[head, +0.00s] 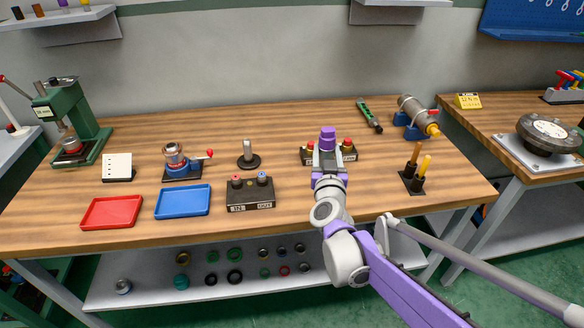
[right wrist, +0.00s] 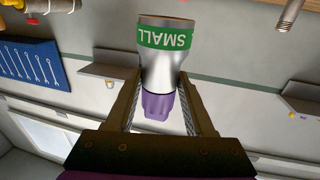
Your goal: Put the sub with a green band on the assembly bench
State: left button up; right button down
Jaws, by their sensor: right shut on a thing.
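The sub (right wrist: 163,58) is a silver piece with a green band reading SMALL and a purple ribbed end. In the right wrist view it sits between the fingers of my right gripper (right wrist: 160,90), which is shut on it. In the head view its purple end (head: 328,136) points up above my right gripper (head: 328,160); the green band is hidden there. The gripper is over the right-middle part of the long wooden bench (head: 290,205), in front of a dark box with red and yellow buttons. I cannot tell the height exactly. My left gripper is out of view.
Another bench (head: 520,170) stands right.

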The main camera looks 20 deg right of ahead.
notch_tip(320, 180, down, 9)
jog(key=shift+f+b, duration=0.15)
jog(key=shift+b, duration=0.75)
jog(key=shift+f, duration=0.2)
jog(key=shift+c, duration=1.4)
grip_release()
jog(key=shift+r, duration=0.15)
